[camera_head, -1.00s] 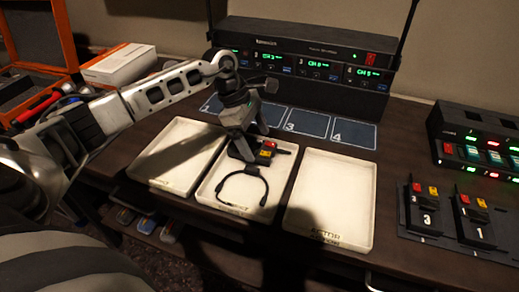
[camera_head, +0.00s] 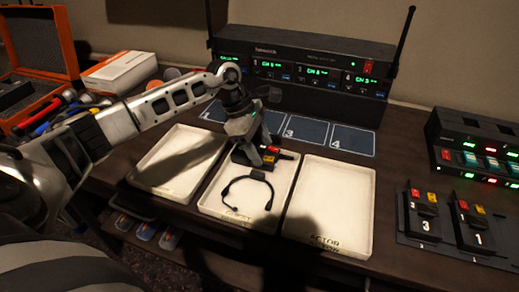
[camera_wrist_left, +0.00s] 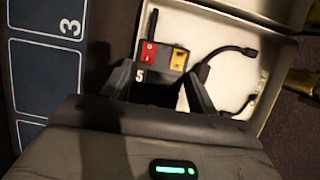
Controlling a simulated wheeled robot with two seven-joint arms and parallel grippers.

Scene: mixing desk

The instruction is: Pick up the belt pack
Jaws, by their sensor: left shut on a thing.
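The belt pack (camera_head: 268,157) is small and black, with a red and a yellow button and a short antenna. It is at the back of the middle tray (camera_head: 222,209). My left gripper (camera_head: 260,148) reaches down over it and is shut on it. In the left wrist view the belt pack (camera_wrist_left: 160,62) shows the number 5 and sits between the fingertips (camera_wrist_left: 158,88); its lower part is hidden. I cannot tell whether it touches the tray. A black headset (camera_head: 247,190) lies in front of it in the same tray. My right gripper is out of view.
Empty trays lie left (camera_head: 178,160) and right (camera_head: 325,205) of the middle one. Behind are numbered squares (camera_head: 352,139) and a receiver rack (camera_head: 290,62) with upright antennas. More belt packs (camera_head: 423,215) stand at the right near a charger (camera_head: 482,155). An orange case (camera_head: 40,45) is at left.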

